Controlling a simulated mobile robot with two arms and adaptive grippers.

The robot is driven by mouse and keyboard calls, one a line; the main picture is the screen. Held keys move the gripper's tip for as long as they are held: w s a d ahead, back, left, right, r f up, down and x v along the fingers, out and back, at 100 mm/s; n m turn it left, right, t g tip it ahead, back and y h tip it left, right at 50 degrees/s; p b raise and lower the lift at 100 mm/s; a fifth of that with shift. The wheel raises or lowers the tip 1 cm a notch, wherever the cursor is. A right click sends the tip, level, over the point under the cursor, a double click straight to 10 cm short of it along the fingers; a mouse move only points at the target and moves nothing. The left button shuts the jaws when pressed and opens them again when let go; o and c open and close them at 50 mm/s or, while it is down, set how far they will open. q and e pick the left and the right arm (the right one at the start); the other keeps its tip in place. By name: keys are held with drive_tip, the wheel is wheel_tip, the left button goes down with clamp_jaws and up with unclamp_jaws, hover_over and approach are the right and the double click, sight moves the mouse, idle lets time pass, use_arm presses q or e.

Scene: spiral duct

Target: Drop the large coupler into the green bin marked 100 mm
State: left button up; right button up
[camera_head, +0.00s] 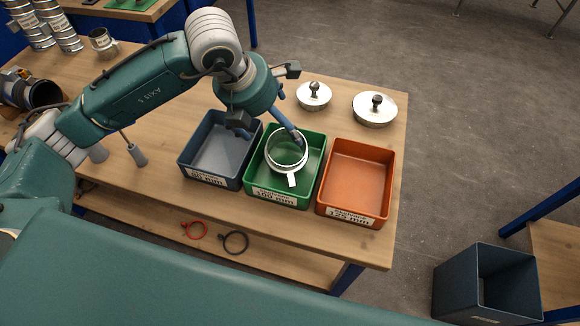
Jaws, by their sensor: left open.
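The large coupler, a short silver ring with a white tag (287,164), shows over the inside of the green bin. Green shows through its opening. I cannot tell whether it rests on the bin's floor or is just above it. The green bin marked 100 mm (258,180) stands on the table between two other bins. My left gripper (270,134) is open above the green bin, with one blue finger reaching down to the coupler's far edge. The wrist hides part of the other finger. My right gripper is not in view.
A blue-grey bin (184,166) stands left and an orange bin (390,185) right of the green one. Two lidded silver caps (375,112) sit behind. Red and dark clamp rings (234,242) lie on the lower shelf. A dark floor crate (455,290) stands at the right.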

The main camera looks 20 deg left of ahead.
use_arm(q)
drive_tip(key=v, duration=1.2)
drive_tip(key=shift+s+f, duration=0.1)
